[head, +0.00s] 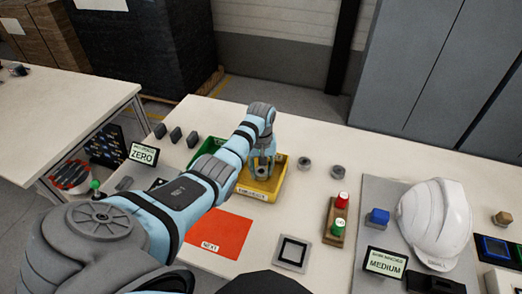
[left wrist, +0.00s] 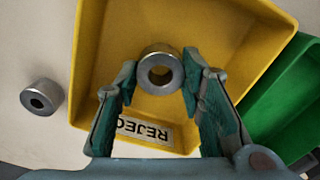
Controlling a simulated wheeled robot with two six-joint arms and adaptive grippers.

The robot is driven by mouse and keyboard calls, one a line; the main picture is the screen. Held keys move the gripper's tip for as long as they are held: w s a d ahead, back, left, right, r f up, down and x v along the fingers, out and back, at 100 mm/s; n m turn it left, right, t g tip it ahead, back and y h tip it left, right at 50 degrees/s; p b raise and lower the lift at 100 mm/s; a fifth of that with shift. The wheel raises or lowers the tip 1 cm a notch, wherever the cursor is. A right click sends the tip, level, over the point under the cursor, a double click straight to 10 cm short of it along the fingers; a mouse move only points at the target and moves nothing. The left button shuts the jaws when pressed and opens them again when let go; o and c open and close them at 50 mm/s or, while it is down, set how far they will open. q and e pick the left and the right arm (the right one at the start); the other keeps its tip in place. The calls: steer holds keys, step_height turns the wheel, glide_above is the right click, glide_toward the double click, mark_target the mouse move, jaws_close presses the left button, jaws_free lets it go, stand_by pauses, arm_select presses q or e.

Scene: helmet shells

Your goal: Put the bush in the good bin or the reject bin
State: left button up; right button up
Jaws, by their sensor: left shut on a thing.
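The bush, a grey metal ring (left wrist: 160,48), sits between the fingertips of my left gripper (left wrist: 161,80) in the left wrist view. The gripper is shut on it and holds it over the yellow reject bin (left wrist: 225,45). In the head view my left gripper (head: 262,166) points down over the reject bin (head: 264,193), and its wrist partly hides the bin. The height of the bush over the bin floor is hard to tell. The green bin (head: 207,147) is beside it, partly hidden by my arm; it also shows in the left wrist view (left wrist: 287,95). My right gripper is not in view.
Two more metal rings (head: 304,163) (head: 337,172) stand right of the reject bin. A red NEXT mat (head: 218,232), a square frame (head: 292,252) and a red-and-green button block (head: 337,222) lie nearer. A white helmet (head: 434,222) stands at right.

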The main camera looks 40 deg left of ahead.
arm_select(q)
steer(key=shift+f, duration=0.45)
steer(key=o, duration=1.3)
